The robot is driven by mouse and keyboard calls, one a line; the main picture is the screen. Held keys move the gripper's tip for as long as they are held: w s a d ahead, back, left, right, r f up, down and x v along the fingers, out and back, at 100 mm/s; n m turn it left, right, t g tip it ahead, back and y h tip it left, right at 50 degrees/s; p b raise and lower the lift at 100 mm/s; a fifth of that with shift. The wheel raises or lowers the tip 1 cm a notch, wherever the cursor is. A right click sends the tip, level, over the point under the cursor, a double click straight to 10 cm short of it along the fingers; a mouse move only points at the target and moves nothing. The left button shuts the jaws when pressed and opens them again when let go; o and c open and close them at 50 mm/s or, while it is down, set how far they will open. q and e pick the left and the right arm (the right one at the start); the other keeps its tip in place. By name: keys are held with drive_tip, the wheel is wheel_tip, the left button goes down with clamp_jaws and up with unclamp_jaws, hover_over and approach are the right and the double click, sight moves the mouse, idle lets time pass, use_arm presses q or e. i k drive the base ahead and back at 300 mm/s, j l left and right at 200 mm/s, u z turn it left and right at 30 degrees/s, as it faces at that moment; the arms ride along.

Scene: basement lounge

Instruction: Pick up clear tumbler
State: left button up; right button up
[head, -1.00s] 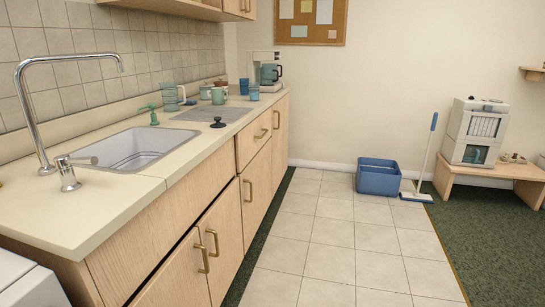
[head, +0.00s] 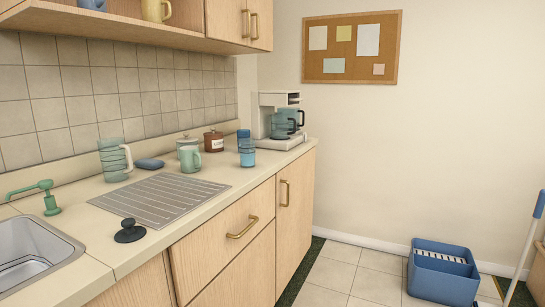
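A see-through bluish tumbler (head: 247,157) stands upright near the front edge of the counter, left of the coffee maker. A darker blue cup (head: 243,136) shows just behind it; I cannot tell whether they touch. A larger see-through jug with a white handle (head: 113,161) stands at the left by the tiled wall. I cannot tell for sure which vessel is the clear tumbler; the bluish one fits best. Neither of my grippers is in view.
A green mug (head: 189,161), a lidded pot, a brown jar (head: 213,141) and a coffee maker (head: 278,120) stand near the tumbler. A ribbed drainer (head: 160,200), black stopper (head: 130,232) and sink lie nearer. A blue bin (head: 440,285) stands on the floor.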

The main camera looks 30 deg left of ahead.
sight(247, 145)
drive_tip(key=i+u, duration=0.3)
drive_tip(key=i, duration=0.2)
drive_tip(key=i+l+u, duration=0.15)
drive_tip(key=i+u, duration=0.15)
drive_tip(key=i, duration=0.2)
